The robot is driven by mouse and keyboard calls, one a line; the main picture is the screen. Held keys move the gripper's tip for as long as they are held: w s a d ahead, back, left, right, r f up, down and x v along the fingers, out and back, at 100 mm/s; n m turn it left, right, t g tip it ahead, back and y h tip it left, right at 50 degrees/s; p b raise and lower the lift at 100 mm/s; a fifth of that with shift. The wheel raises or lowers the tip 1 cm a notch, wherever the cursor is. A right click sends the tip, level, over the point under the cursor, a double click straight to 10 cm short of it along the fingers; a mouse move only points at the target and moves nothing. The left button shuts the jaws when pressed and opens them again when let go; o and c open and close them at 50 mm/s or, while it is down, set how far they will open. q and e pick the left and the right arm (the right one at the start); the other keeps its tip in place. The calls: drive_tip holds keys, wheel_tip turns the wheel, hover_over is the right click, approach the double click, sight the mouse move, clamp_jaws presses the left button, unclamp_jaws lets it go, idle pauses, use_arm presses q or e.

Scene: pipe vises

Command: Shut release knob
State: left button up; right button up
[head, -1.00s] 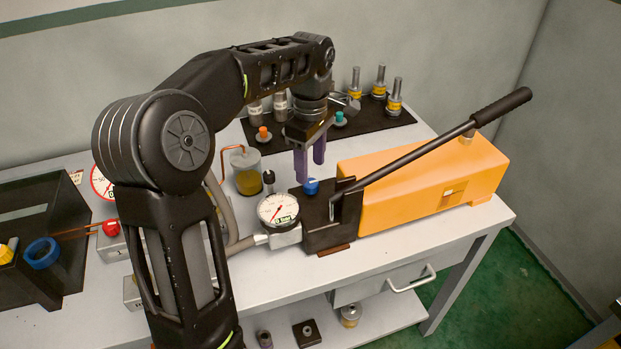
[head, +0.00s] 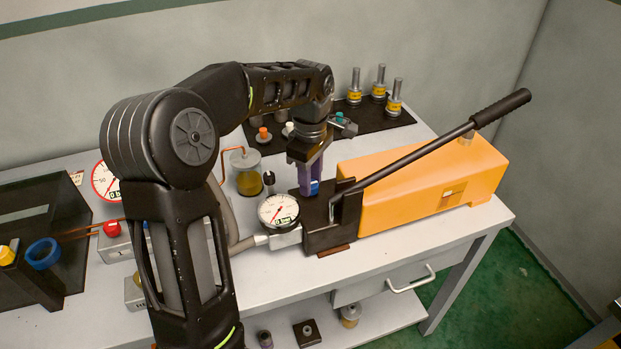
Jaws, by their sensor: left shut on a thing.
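The blue release knob (head: 315,187) sits on top of the black block (head: 324,233) at the front of the orange hand pump (head: 430,187). My left gripper (head: 308,188) reaches down from above, and its purple fingers are shut on the knob. The fingers hide most of the knob, so its turn position cannot be told. A round pressure gauge (head: 279,211) is fitted to the left of the block. My right gripper is not in view.
The pump's long black lever (head: 440,140) slants up to the right. Several metal fittings (head: 380,84) stand on a black mat at the back. The bench's right front is clear.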

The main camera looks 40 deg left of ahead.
use_arm(q)
clamp_jaws()
drive_tip(key=shift+m, duration=0.3)
drive_tip(key=m, duration=1.7)
drive_tip(key=shift+p, duration=0.35)
drive_tip(key=shift+m, duration=0.3)
drive_tip(key=o, duration=0.7)
unclamp_jaws()
